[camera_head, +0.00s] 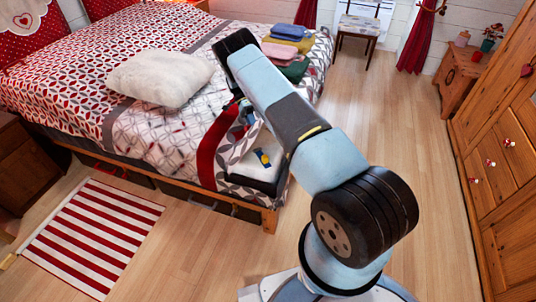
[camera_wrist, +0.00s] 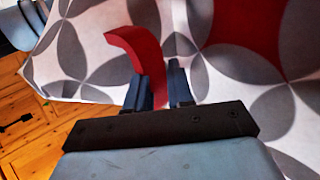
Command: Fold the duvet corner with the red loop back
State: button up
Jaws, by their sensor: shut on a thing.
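The duvet (camera_head: 172,128), patterned in grey, white and red, lies over the bed. At the near right corner its edge is turned back, with a red band (camera_head: 210,150) showing beside a bare white mattress corner (camera_head: 247,165). In the wrist view, the red loop (camera_wrist: 140,48) stands up from the patterned duvet cloth (camera_wrist: 215,75) and runs down to the fingers. My gripper (camera_wrist: 160,88) is shut on the loop. In the head view my arm covers part of the corner, and the loop cannot be made out there.
A white fluffy pillow (camera_head: 160,76) lies on the duvet. Folded textiles (camera_head: 287,40) are stacked at the bed's far right. A small blue and yellow item (camera_head: 263,158) shows on the mattress corner. A striped rug (camera_head: 92,238) lies left; a wooden wardrobe (camera_head: 505,150) stands right, with clear floor between.

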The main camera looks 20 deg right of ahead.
jog(key=shift+w, duration=0.15)
jog(key=shift+w+f, duration=0.7)
jog(key=shift+f, duration=0.3)
jog(key=o, duration=1.1)
